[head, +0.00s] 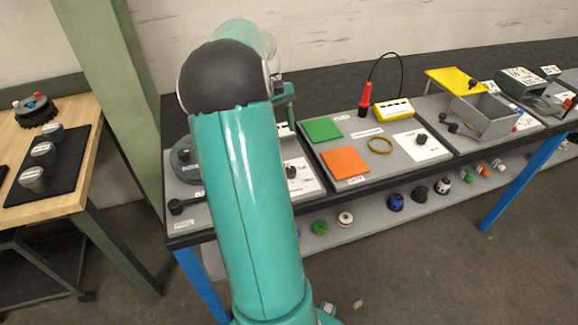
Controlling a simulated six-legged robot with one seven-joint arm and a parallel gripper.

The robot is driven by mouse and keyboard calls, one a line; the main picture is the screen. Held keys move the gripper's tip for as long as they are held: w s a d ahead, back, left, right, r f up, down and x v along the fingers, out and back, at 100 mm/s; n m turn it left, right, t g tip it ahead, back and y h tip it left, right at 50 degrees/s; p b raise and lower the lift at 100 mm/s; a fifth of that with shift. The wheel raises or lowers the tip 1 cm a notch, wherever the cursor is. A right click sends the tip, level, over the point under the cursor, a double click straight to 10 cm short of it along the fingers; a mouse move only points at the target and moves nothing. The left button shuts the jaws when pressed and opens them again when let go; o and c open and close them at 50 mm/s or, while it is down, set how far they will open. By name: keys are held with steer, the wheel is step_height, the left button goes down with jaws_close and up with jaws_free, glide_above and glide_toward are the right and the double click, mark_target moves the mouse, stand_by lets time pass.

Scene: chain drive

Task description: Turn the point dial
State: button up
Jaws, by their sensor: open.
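A small black knob (421,139) stands on a white marked card (422,147) at the right of the middle grey panel. Another dark knob (291,172) stands on a white card (306,178) just right of my arm, which partly covers that card. The labels are too small to read, so I cannot tell which knob is the point dial. My teal arm rises through the middle of the view. My gripper cannot be made out; the far end of the arm is hidden behind its own links.
The middle panel holds a green square (323,129), an orange square (345,162), a brass ring (380,145), a red probe (365,100) and a yellow box (394,110). A grey bin (490,117) stands right. A wooden table (75,158) is at left, beside a green post (112,80).

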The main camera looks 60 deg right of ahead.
mark_target(291, 169)
steer(key=x, duration=1.2)
steer(key=shift+f, duration=0.25)
steer(key=c, duration=1)
steer(key=shift+o, duration=0.2)
steer(key=shift+m, duration=0.3)
steer(key=m+y, duration=0.1)
steer(key=m, duration=0.1)
steer(key=m+t, duration=0.1)
steer(key=m, duration=0.2)
steer(key=shift+s+t+y, duration=0.1)
steer(key=shift+t+y, duration=0.2)
steer(key=shift+y, duration=0.1)
steer(key=m+t, duration=0.1)
steer(key=m, duration=0.2)
steer(key=m+t, duration=0.1)
steer(key=m, duration=0.2)
steer(key=shift+s+d, duration=0.1)
